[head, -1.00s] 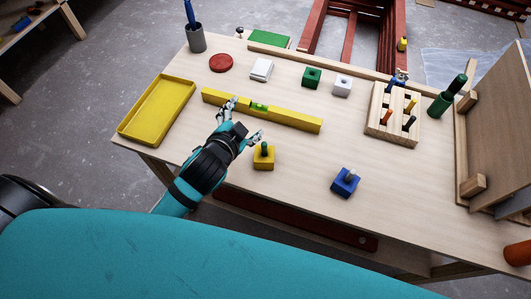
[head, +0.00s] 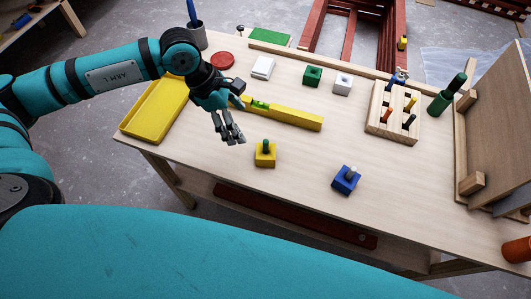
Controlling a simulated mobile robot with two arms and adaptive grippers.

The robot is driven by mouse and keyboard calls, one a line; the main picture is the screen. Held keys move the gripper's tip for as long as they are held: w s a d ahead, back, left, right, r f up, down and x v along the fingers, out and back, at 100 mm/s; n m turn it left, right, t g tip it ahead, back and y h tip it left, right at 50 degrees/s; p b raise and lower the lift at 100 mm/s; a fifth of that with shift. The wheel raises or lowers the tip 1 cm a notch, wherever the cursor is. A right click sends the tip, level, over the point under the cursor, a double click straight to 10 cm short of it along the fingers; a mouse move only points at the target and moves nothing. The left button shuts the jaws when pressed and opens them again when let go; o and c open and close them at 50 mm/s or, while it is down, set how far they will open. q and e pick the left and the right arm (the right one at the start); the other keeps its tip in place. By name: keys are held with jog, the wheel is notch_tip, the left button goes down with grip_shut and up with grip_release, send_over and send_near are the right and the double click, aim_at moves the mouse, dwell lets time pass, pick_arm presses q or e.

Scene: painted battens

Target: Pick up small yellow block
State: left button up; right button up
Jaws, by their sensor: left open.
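A small yellow block (head: 265,158) with a green peg (head: 265,146) in its top sits near the front edge of the wooden table. My left gripper (head: 231,136) is open and empty, above the table to the upper left of the yellow block and apart from it. My left arm comes in from the left and hides part of the yellow tray and of the yellow spirit level. My right gripper does not show.
A yellow spirit level (head: 290,117) lies behind the block. A blue block (head: 346,181) with a peg stands to the right. Green (head: 312,75) and white (head: 342,84) blocks, a peg rack (head: 392,112) and a yellow tray (head: 150,115) are around. Table is clear between the yellow and blue blocks.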

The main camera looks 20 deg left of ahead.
aim_at(263, 149)
pick_arm(q)
jog(key=p+x, duration=0.1)
jog(key=x, duration=0.3)
jog(key=p+x, duration=0.1)
jog(key=x, duration=0.2)
jog(key=p+x, duration=0.1)
jog(key=x, duration=0.3)
jog(key=shift+d+f, duration=0.15)
jog(key=shift+d, duration=0.25)
jog(key=p+x, duration=0.2)
jog(key=x, duration=0.3)
jog(key=shift+w+d, duration=0.1)
jog(key=shift+w, duration=0.05)
jog(key=shift+f, duration=0.1)
jog(key=c, duration=1.3)
